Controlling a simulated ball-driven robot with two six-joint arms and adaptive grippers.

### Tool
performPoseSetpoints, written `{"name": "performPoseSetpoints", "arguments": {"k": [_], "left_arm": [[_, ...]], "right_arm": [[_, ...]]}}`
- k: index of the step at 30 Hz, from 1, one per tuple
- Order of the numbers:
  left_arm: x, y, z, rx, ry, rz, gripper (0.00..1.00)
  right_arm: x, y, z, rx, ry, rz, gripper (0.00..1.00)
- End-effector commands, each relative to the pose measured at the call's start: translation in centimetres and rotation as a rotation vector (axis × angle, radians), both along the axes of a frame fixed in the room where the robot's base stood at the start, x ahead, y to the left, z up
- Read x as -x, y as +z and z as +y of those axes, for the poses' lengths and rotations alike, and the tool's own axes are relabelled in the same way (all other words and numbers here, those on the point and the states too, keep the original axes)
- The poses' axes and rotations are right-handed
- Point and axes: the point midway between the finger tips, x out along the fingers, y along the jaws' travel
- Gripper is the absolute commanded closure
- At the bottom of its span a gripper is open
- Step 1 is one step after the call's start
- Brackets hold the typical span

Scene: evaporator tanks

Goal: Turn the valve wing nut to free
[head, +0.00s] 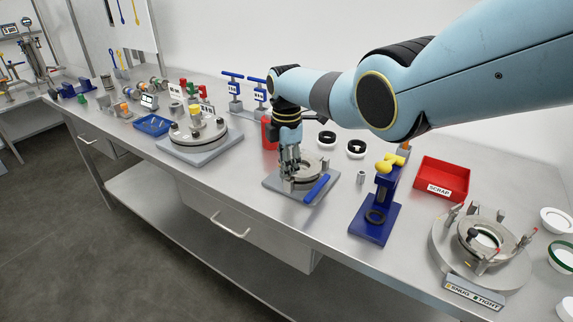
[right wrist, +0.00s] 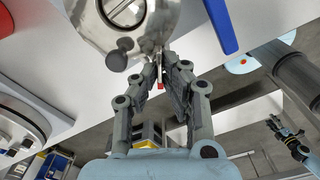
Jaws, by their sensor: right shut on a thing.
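The valve (head: 313,166) is a round grey metal body on a grey plate with a blue bar (head: 317,188) at its front right. My right gripper (head: 290,172) reaches down to its left side, fingers together. In the right wrist view, my right gripper (right wrist: 166,62) is shut on a small metal piece at the edge of the valve body (right wrist: 158,28). It seems to be the wing nut, mostly hidden by the fingertips. A dark grey knob (right wrist: 120,52) is beside it. My left gripper (right wrist: 284,128) appears small at the right of that view; its opening is unclear.
A blue stand with a yellow wing-shaped top (head: 390,164) is to the right, with a red scrap bin (head: 443,180) behind. A round flanged vessel (head: 197,132) stands left. A red object (head: 268,132) is behind my gripper. The front table strip is clear.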

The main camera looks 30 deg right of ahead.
Motion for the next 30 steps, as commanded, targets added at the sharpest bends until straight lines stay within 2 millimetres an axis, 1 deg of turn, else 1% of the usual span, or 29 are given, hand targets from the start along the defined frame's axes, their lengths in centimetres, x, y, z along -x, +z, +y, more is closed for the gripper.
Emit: {"name": "performPoseSetpoints", "arguments": {"k": [6, 15, 21, 30], "left_arm": [[0.0, 0.2, -0.02, 0.0, 0.0, 0.0, 0.6], [-0.01, 0.33, -0.02, 0.0, 0.0, 0.0, 0.6], [-0.01, 0.38, -0.01, 0.0, 0.0, 0.0, 0.6], [-0.02, 0.4, -0.01, 0.0, 0.0, 0.0, 0.6]], "right_arm": [[0.15, -0.04, 0.03, 0.0, 0.197, 0.001, 1.0], [0.24, -0.05, 0.01, 0.0, 0.416, 0.001, 1.0], [0.28, -0.06, -0.01, 0.0, 0.504, 0.001, 1.0], [0.3, -0.07, -0.01, -0.001, 0.553, 0.001, 1.0]]}}
